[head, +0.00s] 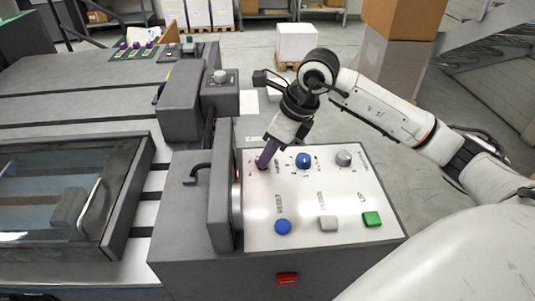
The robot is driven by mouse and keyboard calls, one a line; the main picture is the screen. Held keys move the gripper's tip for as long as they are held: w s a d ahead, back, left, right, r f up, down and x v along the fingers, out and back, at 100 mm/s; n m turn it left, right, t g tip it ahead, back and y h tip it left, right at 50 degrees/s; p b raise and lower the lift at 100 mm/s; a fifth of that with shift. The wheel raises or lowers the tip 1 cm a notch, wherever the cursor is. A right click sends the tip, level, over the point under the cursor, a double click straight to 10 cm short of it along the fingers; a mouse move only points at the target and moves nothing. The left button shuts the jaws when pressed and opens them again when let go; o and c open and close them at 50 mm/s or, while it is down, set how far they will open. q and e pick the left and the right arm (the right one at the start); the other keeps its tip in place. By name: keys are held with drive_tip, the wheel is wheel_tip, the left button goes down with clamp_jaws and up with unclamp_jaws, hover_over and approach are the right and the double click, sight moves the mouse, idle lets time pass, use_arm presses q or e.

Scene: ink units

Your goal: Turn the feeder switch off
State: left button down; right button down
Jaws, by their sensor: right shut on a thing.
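A light control panel (295,195) sits on top of the grey machine housing. My right gripper (263,164) reaches down to the upper left corner of this panel, its purple end at the panel surface. It is shut on a switch there, taken to be the feeder switch, which the gripper hides. The switch's setting cannot be seen, and the small label beside it is too blurred to read. A blue knob (304,160) and a grey knob (343,158) stand to its right in the same row. My left gripper is not in view.
A blue button (283,227), a grey button (328,223) and a green button (372,219) line the panel's lower part. A red switch (287,279) is on the front face. A grey upright guard (221,190) stands close left of the gripper.

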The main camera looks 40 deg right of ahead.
drive_tip(key=shift+w+d+n+y+b, duration=0.2)
drive_tip(key=shift+n+y+b, duration=0.25)
drive_tip(key=shift+n, duration=0.45)
drive_tip(key=n+g+b, duration=0.1)
drive_tip(key=n, duration=0.1)
drive_tip(key=shift+n+y, duration=0.25)
drive_tip(key=shift+n, duration=0.05)
drive_tip(key=n, duration=0.1)
drive_tip(key=n+g, duration=0.1)
drive_tip(key=n, duration=0.2)
drive_tip(key=shift+w+d+r+g+y, duration=0.1)
drive_tip(key=shift+w+g+y, duration=0.2)
drive_tip(key=shift+y, duration=0.1)
drive_tip(key=shift+w+n+g+b, duration=0.1)
drive_tip(key=shift+n+g+b, duration=0.35)
drive_tip(key=shift+n, duration=1.05)
drive_tip(key=c, duration=1.8)
unclamp_jaws()
drive_tip(key=shift+o, duration=0.2)
